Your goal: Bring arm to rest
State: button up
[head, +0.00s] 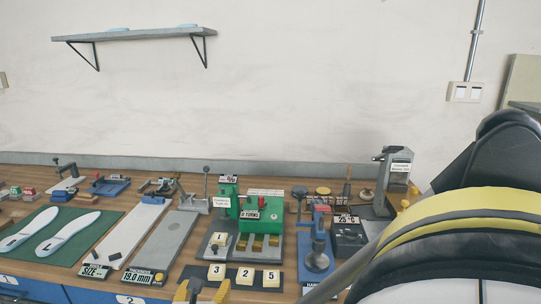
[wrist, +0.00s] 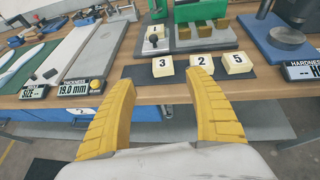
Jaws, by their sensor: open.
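My gripper (wrist: 162,84) is open in the wrist view, its two yellow fingers apart with nothing between them. The fingers appear in front of the wooden bench's front edge. The yellow gripper also shows at the bottom of the head view (head: 201,291), partly cut off by the frame. Part of my arm fills the right side of the head view.
Number blocks 3, 2 and 5 (wrist: 200,66) lie on a dark mat, near a green press (head: 261,212). White insoles (head: 68,232) lie on a green mat (head: 103,223) at left. Gauges and tools crowd the bench (wrist: 149,94). A wall shelf (head: 135,35) hangs above.

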jog(key=d+r+m+g+h, duration=0.1)
jog(key=d+r+m+g, duration=0.1)
jog(key=d+m, duration=0.8)
jog(key=d+r+m+g+h, duration=0.1)
jog(key=d+r+m+g, duration=0.1)
jog(key=d+m, duration=0.75)
jog(key=s+d+m+g+y, duration=0.1)
jog(key=s+d+m, duration=1.2)
jog(key=m, duration=0.4)
jog(key=shift+d+r+g, duration=0.4)
jog(key=shift+d+r, duration=0.05)
jog(key=shift+d, duration=0.35)
jog(key=shift+c, duration=0.6)
